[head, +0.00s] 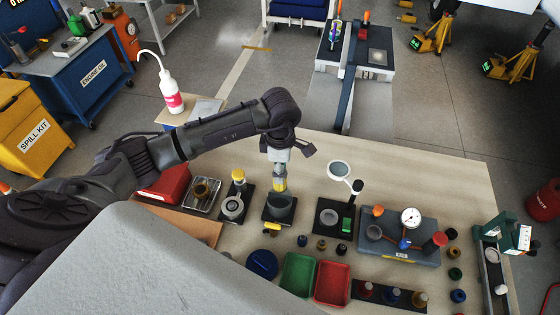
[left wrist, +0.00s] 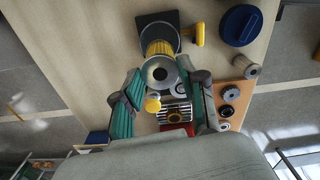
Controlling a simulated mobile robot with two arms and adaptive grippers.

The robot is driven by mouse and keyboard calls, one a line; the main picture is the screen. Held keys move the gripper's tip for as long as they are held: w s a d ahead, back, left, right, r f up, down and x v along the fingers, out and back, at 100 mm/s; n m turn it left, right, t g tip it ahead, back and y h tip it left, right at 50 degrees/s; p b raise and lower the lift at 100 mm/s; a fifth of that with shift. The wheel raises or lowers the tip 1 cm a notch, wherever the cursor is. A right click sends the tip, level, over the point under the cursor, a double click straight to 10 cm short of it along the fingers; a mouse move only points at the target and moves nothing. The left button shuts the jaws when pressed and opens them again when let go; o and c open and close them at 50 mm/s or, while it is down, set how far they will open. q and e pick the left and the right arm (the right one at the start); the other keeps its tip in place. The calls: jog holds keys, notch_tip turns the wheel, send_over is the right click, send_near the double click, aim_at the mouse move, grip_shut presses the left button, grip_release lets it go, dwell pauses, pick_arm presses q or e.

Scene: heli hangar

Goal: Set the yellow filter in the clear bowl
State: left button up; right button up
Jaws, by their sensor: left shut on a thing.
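The yellow filter (head: 280,184) hangs upright below my left gripper (head: 279,160), which is shut on it. The clear bowl (head: 279,208) stands on a dark square base directly under the filter. The filter's lower end is at or just above the bowl; I cannot tell whether it touches. In the left wrist view the filter (left wrist: 160,48) sits between the fingertips of the gripper (left wrist: 160,74), in front of the dark base (left wrist: 150,19); it hides most of the bowl. My right gripper is not in view.
Left of the bowl stand a ring-shaped part (head: 233,208) on a dark base and a metal tray (head: 201,195). A magnifier stand (head: 339,170) and a gauge fixture (head: 400,248) are to the right. Green (head: 297,274) and red (head: 332,283) bins are in front.

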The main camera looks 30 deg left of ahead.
pick_arm(q)
jog(key=shift+a+f+n, duration=0.1)
jog(key=shift+f+n, duration=0.2)
jog(key=shift+f, duration=0.05)
jog(key=shift+f+b, duration=1.5)
jog(key=shift+f, duration=0.8)
jog(key=shift+b, duration=0.4)
jog(key=shift+f, duration=0.1)
jog(key=shift+f+b, duration=1.4)
jog(key=shift+b, duration=0.05)
jog(key=shift+f+b, duration=1.65)
jog(key=shift+f, duration=0.15)
jog(key=o, duration=1.1)
jog(key=shift+r, duration=0.1)
jog(key=shift+o, duration=0.2)
